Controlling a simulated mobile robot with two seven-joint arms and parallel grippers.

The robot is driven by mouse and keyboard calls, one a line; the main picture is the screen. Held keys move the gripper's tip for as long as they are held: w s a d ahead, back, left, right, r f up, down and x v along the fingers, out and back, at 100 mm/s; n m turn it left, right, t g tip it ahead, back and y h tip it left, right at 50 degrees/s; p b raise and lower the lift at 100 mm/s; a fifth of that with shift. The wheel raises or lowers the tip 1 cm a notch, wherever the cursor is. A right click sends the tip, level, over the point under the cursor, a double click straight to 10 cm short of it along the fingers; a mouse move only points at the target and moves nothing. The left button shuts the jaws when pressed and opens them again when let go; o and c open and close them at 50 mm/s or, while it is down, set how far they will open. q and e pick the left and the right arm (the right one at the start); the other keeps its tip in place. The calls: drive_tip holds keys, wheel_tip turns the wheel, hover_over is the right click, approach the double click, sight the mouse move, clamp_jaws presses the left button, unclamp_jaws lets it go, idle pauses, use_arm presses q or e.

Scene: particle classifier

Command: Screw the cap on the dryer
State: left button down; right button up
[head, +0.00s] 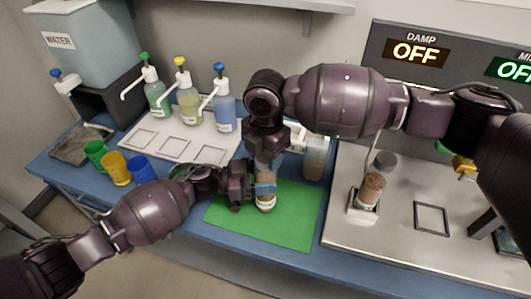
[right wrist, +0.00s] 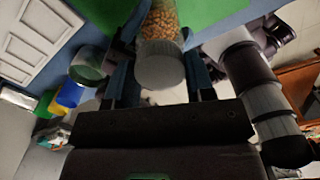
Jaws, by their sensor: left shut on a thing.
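A clear jar (head: 266,177) with brown particles and a white lower end stands upright over the green mat (head: 295,225). My left gripper (head: 262,189) is shut around its side. The jar also shows in the right wrist view (right wrist: 161,22), with a pale grey cap (right wrist: 160,70) at its near end. Whether the cap is threaded on or only resting there cannot be told. My right gripper (head: 268,158) points down from above the jar. In the right wrist view its fingers (right wrist: 160,78) flank the cap; whether they grip it is unclear.
A particle-filled jar (head: 371,187) sits on a steel plate at right. Pump bottles (head: 188,104) stand on a white tray behind; green, yellow and blue cups (head: 116,168) are at left. The mat's front is clear.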

drive_tip(key=c, duration=0.5)
drive_tip(key=shift+c, duration=0.2)
drive_tip(key=m, duration=0.8)
drive_tip(key=o, duration=1)
